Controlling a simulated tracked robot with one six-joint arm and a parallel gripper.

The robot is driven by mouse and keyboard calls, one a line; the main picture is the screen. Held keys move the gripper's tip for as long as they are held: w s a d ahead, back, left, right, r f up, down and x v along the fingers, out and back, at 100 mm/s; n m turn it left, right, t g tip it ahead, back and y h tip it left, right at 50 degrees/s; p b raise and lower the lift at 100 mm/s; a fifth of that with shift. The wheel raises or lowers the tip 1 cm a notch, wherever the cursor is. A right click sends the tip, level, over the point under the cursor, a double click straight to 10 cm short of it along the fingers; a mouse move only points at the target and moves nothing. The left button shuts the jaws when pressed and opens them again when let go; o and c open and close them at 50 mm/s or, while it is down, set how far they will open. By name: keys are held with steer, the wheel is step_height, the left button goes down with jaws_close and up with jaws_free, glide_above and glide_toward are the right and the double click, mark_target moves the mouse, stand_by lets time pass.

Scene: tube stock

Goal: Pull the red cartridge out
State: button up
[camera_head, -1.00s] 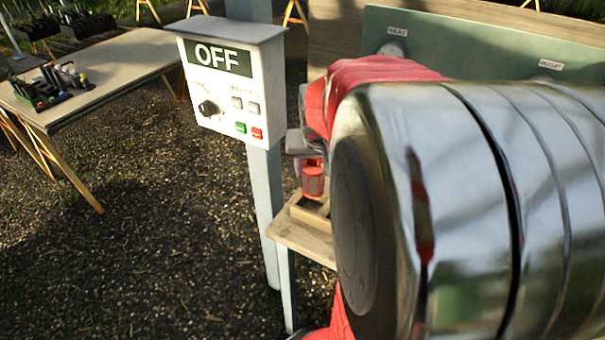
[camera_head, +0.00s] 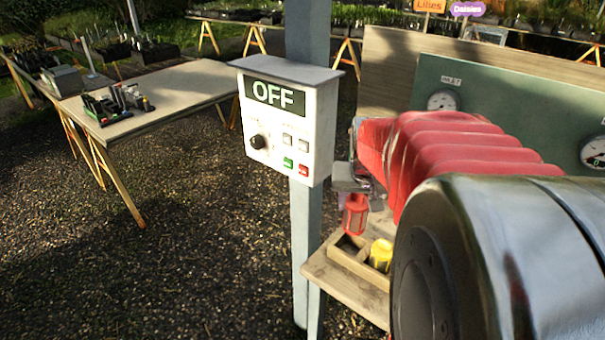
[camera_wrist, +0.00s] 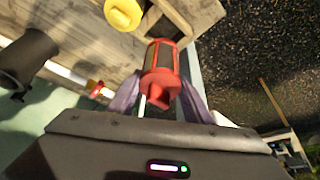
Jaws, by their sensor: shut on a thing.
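The red cartridge (camera_head: 355,214), a small red cylinder with dark mesh-like sides, hangs upright under my gripper (camera_head: 352,190). In the wrist view the red cartridge (camera_wrist: 161,72) sits between the two purple fingers of my gripper (camera_wrist: 160,98), which is shut on it. It is held clear above the wooden holder (camera_head: 345,262) on the shelf. The fingers' contact with it is partly hidden by the cartridge itself.
A yellow cartridge (camera_head: 381,252) stands in the holder, beside an empty-looking compartment. The shelf (camera_head: 335,290) is below. A control box (camera_head: 287,120) reading OFF is on a post to the left. The green panel (camera_head: 500,100) with gauges is behind my arm. A table (camera_head: 160,85) stands far left.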

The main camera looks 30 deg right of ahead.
steer(key=shift+r, duration=2.3)
